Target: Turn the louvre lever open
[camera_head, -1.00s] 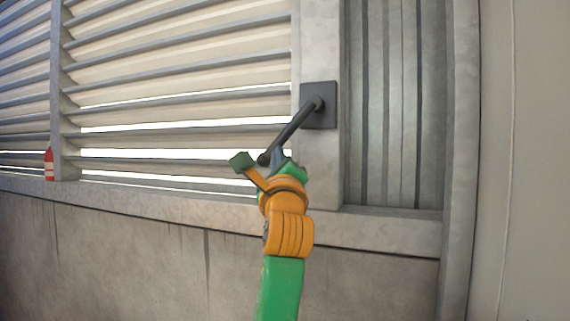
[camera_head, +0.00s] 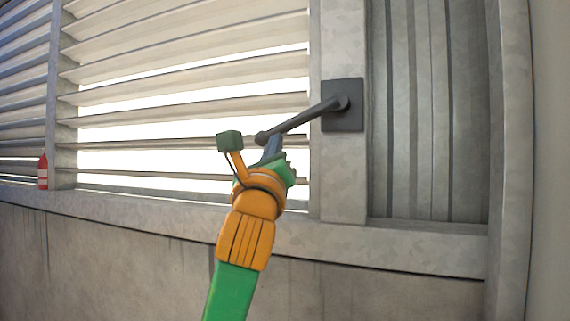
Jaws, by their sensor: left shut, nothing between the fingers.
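The louvre lever (camera_head: 305,117) is a dark bar on a square dark plate (camera_head: 343,105) fixed to the grey post. It points left and slightly down from its pivot, with its knob end at the left. My left gripper (camera_head: 272,148) is shut with nothing between its fingers. Its fingertips are just below the lever's knob end and appear to touch it from underneath. The louvre slats (camera_head: 185,95) to the left are tilted with bright gaps between them. My right gripper is not in view.
A red bottle-like object (camera_head: 43,172) with a pale band stands on the ledge at the left. A concrete ledge (camera_head: 400,240) runs below the louvres. Corrugated panelling (camera_head: 425,110) is to the right of the post.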

